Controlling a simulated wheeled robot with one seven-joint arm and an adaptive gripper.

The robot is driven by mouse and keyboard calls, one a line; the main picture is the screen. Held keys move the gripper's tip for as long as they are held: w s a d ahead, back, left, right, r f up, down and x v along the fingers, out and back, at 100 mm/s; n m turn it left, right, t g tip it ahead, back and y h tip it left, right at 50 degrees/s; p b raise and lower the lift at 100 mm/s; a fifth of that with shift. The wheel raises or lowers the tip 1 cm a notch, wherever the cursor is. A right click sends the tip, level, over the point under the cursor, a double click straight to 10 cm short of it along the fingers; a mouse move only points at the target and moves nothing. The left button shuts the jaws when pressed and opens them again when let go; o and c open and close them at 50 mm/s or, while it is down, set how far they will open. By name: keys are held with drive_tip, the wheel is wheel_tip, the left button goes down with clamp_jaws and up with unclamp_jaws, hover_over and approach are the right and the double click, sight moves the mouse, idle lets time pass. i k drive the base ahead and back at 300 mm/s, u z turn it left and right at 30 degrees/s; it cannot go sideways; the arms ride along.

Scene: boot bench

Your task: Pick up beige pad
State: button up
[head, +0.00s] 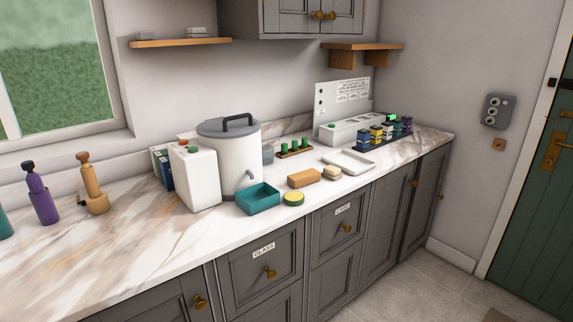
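A small beige pad (331,173) lies on the marble countertop near its front edge, in the head view. It looks rounded, with a slightly darker lower part. An orange-tan block (303,179) lies just to its left, and a shallow white tray (348,161) lies just behind and to its right. Nothing visible covers the pad. My gripper is not in view.
A round yellow-and-green tin (293,199) and a teal open box (258,199) stand left of the block. A white canister (232,155) and white box (194,178) stand behind. Dark colored blocks (384,135) stand at right. The counter's left front is clear.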

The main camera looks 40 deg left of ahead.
sight(331, 173)
drive_tip(key=u, duration=0.85)
drive_tip(key=i, duration=0.8)
drive_tip(key=u, duration=0.85)
